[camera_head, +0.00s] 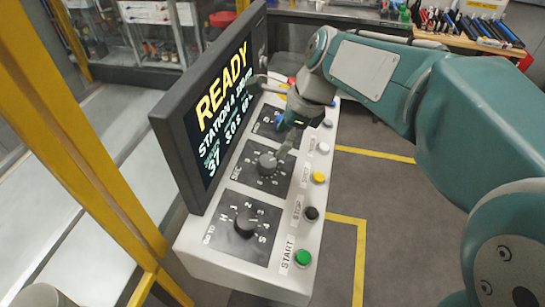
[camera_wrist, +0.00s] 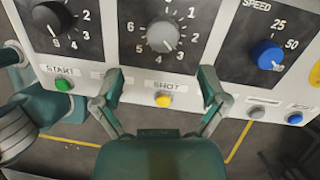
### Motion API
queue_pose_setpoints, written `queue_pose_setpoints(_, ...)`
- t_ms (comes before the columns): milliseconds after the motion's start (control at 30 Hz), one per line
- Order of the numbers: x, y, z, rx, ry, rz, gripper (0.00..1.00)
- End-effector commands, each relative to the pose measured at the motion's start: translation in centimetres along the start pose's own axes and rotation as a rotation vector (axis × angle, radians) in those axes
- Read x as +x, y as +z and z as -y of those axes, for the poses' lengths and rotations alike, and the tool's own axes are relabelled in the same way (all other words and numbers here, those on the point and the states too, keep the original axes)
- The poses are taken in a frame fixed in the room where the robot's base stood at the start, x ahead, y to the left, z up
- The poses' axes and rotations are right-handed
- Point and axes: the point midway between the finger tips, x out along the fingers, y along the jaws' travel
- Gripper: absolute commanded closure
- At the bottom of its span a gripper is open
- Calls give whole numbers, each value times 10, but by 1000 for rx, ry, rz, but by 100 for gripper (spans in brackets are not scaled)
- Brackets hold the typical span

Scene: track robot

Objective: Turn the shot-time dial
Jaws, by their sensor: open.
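The grey dial (camera_head: 267,161) sits on the middle black plate of the sloped control panel (camera_head: 225,243), in a ring of numbers. My gripper (camera_wrist: 162,80) is open and empty. Its two fingers are spread left and right below the dial in the wrist view, apart from it. In the head view my gripper (camera_head: 287,143) hangs over the panel just beyond the dial, and its fingers are partly hidden.
A black dial (camera_head: 246,222) is nearer, and a blue dial (camera_wrist: 267,55) is on the other side. Green (camera_head: 303,258), black (camera_head: 311,213) and yellow (camera_head: 318,177) buttons line the panel's edge. A tilted screen (camera_head: 215,110) reading "READY" rises along the panel's left side.

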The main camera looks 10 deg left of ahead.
Motion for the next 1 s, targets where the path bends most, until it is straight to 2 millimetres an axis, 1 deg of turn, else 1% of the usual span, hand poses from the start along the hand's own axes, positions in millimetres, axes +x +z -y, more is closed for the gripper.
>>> queue_pose_setpoints(33,11,0,-1,-1,5,-1,7)
queue_pose_setpoints(200,41,0,-1,0,4,0,7)
queue_pose_setpoints(300,56,0,0,0,2,0,7)
queue_pose_setpoints(400,66,0,0,0,1,-1,7)
queue_pose_setpoints(533,72,0,0,-1,1,-1,7)
queue_pose_setpoints(767,72,1,0,-1,-1,-1,7)
queue_pose_setpoints(800,72,1,0,-1,-1,-1,25)
queue_pose_setpoints(867,72,0,0,-1,-1,-1,52)
queue_pose_setpoints(900,72,0,0,0,-1,-1,70)
queue_pose_setpoints(933,72,0,0,0,-1,-1,83)
queue_pose_setpoints(967,72,0,0,0,0,-1,91)
queue_pose_setpoints(1000,72,0,0,0,1,-1,91)
